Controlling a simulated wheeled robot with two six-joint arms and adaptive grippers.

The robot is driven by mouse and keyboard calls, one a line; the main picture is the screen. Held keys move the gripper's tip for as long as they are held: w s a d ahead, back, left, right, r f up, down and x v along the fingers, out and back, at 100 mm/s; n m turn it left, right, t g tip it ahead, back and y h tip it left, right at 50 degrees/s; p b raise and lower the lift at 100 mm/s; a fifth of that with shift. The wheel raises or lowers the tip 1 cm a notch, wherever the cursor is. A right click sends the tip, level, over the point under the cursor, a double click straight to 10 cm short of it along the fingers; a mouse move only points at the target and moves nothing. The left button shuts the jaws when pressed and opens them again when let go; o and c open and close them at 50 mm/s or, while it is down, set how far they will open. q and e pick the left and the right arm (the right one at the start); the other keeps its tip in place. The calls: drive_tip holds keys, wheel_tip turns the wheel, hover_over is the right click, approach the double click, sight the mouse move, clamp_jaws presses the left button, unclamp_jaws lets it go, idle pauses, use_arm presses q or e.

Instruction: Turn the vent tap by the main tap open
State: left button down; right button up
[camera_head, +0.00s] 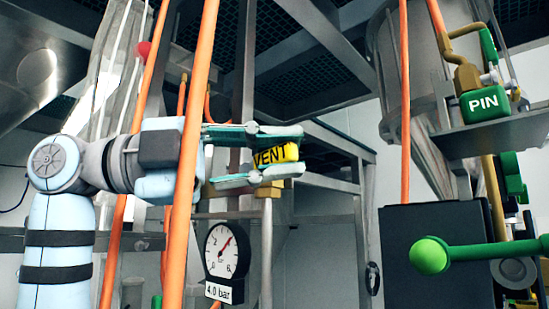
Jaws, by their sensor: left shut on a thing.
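The vent tap (272,155) has a yellow handle marked VENT, in the middle of the head view. My left gripper (292,152) reaches in from the left and is shut on this yellow handle, with one finger above it and one below. The fingers hide part of the handle. A brass-coloured body shows just below and behind the fingers. A large green lever with a round knob (430,255) is at the lower right; I cannot tell whether it is the main tap. My right gripper is not in view.
A round pressure gauge (227,250) with a 4.0 bar label hangs below the gripper. An orange hose (190,170) runs in front of my left arm.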

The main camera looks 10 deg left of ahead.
use_arm(q)
drive_tip(key=n+h, duration=0.1)
drive_tip(key=r+n+t+b, duration=0.1)
drive_tip(key=shift+w+a+n+h, duration=0.15)
drive_tip(key=shift+n+h, duration=0.15)
drive_tip(key=shift+h, duration=0.1)
drive_tip(key=shift+w+a+r+n+t+h+b, duration=0.2)
drive_tip(key=shift+r+n+t+h, duration=0.25)
drive_tip(key=shift+n, duration=0.3)
drive_tip(key=shift+a+r+n+t+h+b, duration=0.1)
drive_tip(key=shift+r+n+t+h+b, duration=0.2)
drive_tip(key=shift+n+t, duration=0.35)
drive_tip(key=c, duration=1.6)
unclamp_jaws()
drive_tip(key=shift+w+d, duration=0.1)
drive_tip(key=shift+o, duration=0.6)
drive_tip(key=shift+w+f, duration=0.1)
drive_tip(key=shift+w, duration=0.15)
drive_tip(key=shift+s, duration=0.2)
